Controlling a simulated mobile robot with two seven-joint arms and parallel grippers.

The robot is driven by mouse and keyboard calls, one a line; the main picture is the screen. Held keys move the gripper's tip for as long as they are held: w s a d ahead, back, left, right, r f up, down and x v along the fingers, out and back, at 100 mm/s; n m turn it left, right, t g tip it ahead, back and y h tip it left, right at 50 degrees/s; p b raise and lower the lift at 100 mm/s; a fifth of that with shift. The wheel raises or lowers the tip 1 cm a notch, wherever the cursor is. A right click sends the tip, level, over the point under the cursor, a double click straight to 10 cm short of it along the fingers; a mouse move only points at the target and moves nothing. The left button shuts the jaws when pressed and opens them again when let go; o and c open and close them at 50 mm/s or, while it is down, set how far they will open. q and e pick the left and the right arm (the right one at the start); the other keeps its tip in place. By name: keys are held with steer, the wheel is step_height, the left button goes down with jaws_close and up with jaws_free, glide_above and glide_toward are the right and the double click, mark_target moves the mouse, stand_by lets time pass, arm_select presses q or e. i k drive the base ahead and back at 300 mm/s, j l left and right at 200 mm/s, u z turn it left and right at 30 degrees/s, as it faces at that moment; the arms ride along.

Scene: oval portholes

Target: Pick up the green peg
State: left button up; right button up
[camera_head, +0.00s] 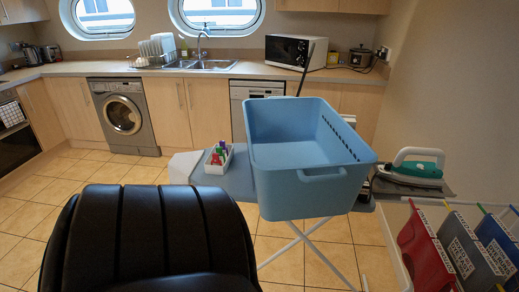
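A small white tray (211,168) stands on the left part of the ironing board, beside the blue basket. Several small coloured pegs are in it. A green peg (222,145) shows at the top of the cluster, close to red and purple ones. The pegs are small and overlap, so I cannot tell exactly how the green one lies. Neither of my grippers is in view.
A large blue laundry basket (322,190) stands on the ironing board (237,180), right of the tray. An iron (414,168) is at the board's right end. Red, grey and blue bins (425,245) are at the lower right. Tiled floor lies left of the board.

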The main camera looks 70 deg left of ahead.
mark_target(219, 149)
steer(key=u, duration=2.55)
